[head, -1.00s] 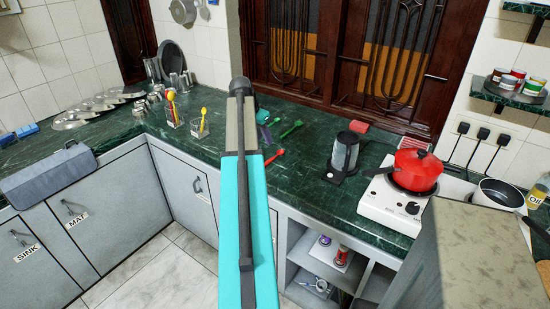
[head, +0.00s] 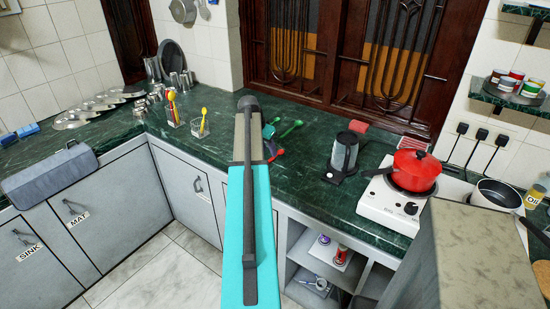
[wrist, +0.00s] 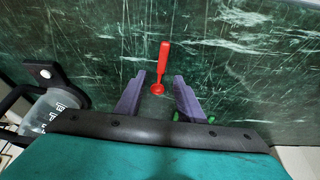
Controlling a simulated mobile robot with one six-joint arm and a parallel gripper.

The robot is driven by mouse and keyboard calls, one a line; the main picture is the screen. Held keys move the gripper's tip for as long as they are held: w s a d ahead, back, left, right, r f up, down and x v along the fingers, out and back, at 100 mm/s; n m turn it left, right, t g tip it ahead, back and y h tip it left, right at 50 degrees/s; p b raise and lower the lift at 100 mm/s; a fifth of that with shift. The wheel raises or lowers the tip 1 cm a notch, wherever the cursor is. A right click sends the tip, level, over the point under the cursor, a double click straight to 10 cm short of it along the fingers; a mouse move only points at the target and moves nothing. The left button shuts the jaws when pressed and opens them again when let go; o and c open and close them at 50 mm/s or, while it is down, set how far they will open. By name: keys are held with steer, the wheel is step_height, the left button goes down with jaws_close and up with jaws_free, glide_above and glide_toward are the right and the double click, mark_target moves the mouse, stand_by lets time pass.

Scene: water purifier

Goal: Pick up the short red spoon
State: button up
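A short red spoon (wrist: 163,58) lies on the dark green marble counter in the wrist view. Its handle points away from me and its round bowl is nearest, between and just beyond my fingertips. My gripper (wrist: 158,80) is open, with one purple finger on each side of the bowl and nothing held. In the head view, a small red part of the spoon (head: 278,153) shows beside my arm. My arm hides most of the gripper there. I cannot tell how high the fingers are above the counter.
Green spoons (head: 291,128) lie behind the red one. A black appliance with a clear jug (head: 344,153) stands to the right, near a white stove (head: 390,205) with a red pot (head: 415,170). Cups with yellow and red spoons (head: 200,127) stand left.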

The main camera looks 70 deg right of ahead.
mark_target(272, 159)
steer(key=shift+p+x, duration=0.9)
steer(key=shift+x, duration=1.7)
steer(key=shift+s+d, duration=0.1)
jaws_close()
